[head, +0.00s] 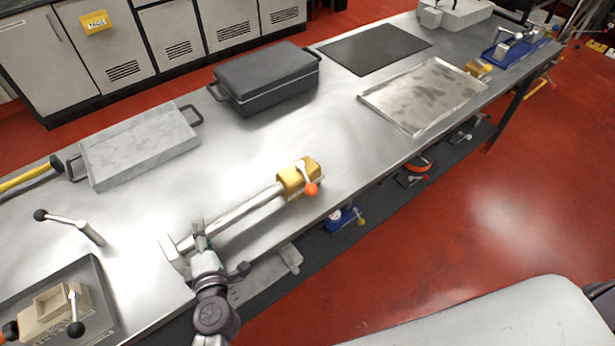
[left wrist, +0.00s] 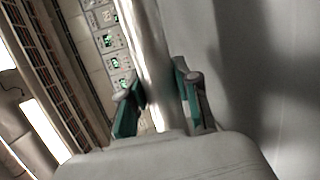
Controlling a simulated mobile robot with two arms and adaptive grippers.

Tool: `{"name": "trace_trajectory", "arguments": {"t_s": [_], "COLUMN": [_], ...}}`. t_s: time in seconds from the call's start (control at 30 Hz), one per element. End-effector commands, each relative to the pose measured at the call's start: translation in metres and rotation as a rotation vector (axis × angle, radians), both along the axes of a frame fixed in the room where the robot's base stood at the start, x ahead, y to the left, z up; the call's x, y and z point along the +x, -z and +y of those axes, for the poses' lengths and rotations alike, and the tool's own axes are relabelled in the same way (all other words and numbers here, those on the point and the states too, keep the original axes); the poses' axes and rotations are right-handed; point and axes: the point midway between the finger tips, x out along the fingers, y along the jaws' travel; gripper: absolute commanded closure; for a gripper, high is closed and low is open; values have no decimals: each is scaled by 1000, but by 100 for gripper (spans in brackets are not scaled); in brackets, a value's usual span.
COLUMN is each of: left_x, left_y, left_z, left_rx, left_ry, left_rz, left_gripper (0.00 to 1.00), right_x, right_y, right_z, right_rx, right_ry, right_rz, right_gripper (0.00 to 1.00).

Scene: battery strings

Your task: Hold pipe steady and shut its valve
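A grey metal pipe (head: 243,211) runs slantwise along the bench's front part in the head view. A brass valve (head: 297,179) sits at its right end. The valve's short lever, with an orange knob (head: 311,189), points toward the bench's front edge, across the pipe's line. My left gripper (head: 203,240) is at the pipe's left part, away from the valve. In the left wrist view its green-padded fingers (left wrist: 160,95) lie on both sides of the pipe (left wrist: 152,45) and appear to touch it. My right gripper is not in view.
A lidded dark box (head: 265,80), a grey tray (head: 140,148) and a metal sheet (head: 424,95) lie farther back on the bench. A loose lever (head: 75,225) and a dark tray with a beige valve block (head: 52,308) are at left. Bench around the brass valve is clear.

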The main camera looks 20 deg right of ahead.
Motion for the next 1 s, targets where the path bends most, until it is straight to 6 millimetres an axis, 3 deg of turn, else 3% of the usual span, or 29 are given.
{"name": "trace_trajectory", "arguments": {"t_s": [0.03,0.1,0.13,1.0], "left_x": [0,0,0,0], "left_y": [0,0,0,3], "left_z": [0,0,0,-1], "left_rx": [0,0,0,-4], "left_ry": [0,0,0,0], "left_rz": [0,0,0,-3], "left_gripper": [88,99,100,100], "right_x": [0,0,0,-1], "right_y": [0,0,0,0], "right_z": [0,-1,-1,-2], "right_rx": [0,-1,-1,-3], "right_ry": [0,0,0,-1], "right_rz": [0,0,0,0], "right_gripper": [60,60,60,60]}}
